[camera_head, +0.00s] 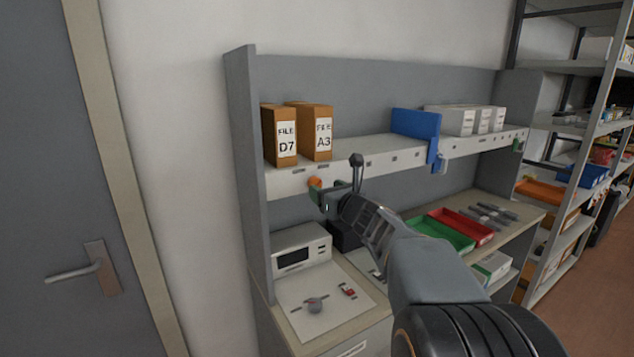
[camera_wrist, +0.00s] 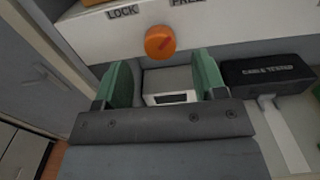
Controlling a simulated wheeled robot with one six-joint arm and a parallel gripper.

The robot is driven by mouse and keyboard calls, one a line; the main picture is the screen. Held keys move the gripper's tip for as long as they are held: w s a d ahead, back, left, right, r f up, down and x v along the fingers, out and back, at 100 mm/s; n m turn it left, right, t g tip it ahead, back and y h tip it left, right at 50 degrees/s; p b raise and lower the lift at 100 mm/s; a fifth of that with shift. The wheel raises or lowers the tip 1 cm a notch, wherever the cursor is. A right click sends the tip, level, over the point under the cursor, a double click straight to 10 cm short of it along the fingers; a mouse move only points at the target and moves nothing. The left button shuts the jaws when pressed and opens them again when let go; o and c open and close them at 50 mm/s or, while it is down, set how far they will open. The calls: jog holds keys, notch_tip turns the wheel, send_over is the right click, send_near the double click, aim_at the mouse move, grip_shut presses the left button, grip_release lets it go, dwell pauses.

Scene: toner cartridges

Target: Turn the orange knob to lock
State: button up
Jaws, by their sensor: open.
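The orange knob (camera_wrist: 160,42) is on the white front strip (camera_wrist: 220,22) of the shelf. Its dark red mark slants, and the labels LOCK (camera_wrist: 123,13) and FREE (camera_wrist: 187,3) are above it, FREE cut off by the top edge. In the head view the knob (camera_head: 315,182) shows partly behind my gripper. My gripper (camera_wrist: 160,80) is open, its green fingers apart and empty. In the wrist view the knob appears above and between the fingertips, with no visible contact.
Below the shelf stand a white device with a display (camera_head: 301,248) and a black box marked CABLE TESTER (camera_wrist: 266,71). Two file boxes (camera_head: 308,131) stand on the shelf above. Green (camera_head: 440,232) and red (camera_head: 462,226) trays lie right. A grey side panel (camera_head: 246,165) bounds the left.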

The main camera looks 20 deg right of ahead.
aim_at(317, 184)
jog(key=shift+w+a+p, duration=0.2)
jog(key=shift+w+p, duration=0.05)
jog(key=shift+w, duration=1.05)
jog(key=shift+w+a+p, duration=0.15)
jog(key=shift+w+p, duration=0.05)
jog(key=shift+w, duration=1.1)
jog(key=shift+c, duration=0.3)
jog(key=c, duration=0.8)
jog(key=shift+c, duration=0.2)
